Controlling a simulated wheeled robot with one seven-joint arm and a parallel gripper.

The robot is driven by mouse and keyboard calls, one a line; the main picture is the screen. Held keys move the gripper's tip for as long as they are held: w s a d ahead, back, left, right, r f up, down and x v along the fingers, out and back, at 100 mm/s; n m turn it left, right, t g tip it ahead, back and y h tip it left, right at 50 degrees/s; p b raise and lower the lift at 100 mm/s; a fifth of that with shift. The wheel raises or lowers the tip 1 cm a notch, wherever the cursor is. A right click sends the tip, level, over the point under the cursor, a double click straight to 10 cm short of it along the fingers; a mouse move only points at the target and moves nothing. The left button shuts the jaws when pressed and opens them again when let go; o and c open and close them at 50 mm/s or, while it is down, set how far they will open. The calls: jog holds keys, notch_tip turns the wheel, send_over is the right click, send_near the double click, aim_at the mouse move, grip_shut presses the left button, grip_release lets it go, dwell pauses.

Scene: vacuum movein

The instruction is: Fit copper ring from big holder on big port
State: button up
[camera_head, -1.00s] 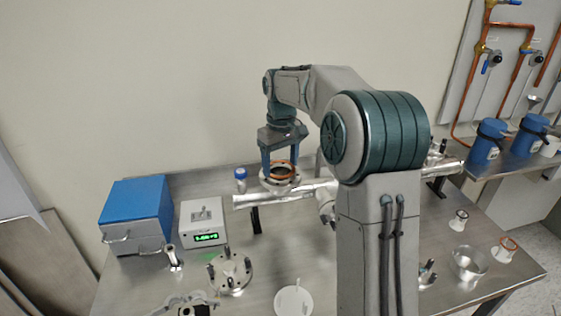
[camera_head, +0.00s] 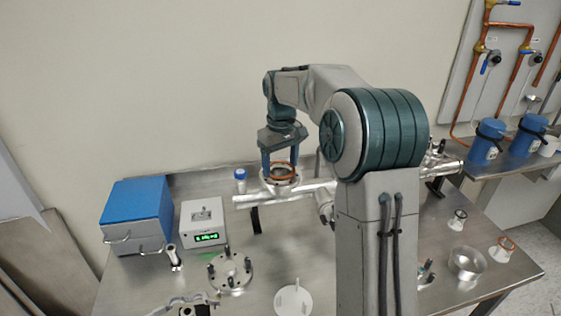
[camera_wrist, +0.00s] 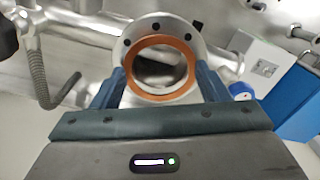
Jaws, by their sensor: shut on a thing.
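My gripper (camera_head: 281,172) is shut on a copper ring (camera_head: 286,179) at the upright big port (camera_head: 270,188) on the steel tube. In the wrist view, my gripper (camera_wrist: 161,78) has one finger on each side of the ring (camera_wrist: 160,97). The ring lies flat across the port's round flange (camera_wrist: 182,24), roughly centred over the opening, a little toward my gripper. Bolt holes show around the flange rim. I cannot tell whether the ring touches the flange. On the right, one holder (camera_head: 502,256) carries a copper-coloured ring, and another holder (camera_head: 458,226) stands behind it.
A blue cap (camera_head: 240,174) stands just left of the port. A white gauge box (camera_head: 202,222) and a blue case (camera_head: 139,209) are further left. A studded flange (camera_head: 231,273) and a white disc (camera_head: 293,302) lie in front. A metal bowl (camera_head: 467,264) is on the right.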

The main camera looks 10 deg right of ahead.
jog(key=shift+f, duration=0.5)
dwell(1.0)
jog(key=o, duration=0.9)
jog(key=shift+s+a, duration=0.1)
jog(key=shift+s, duration=0.05)
jog(key=shift+d, duration=0.2)
jog(key=r+p, duration=0.1)
jog(key=r, duration=1.3)
jog(key=shift+a, duration=0.2)
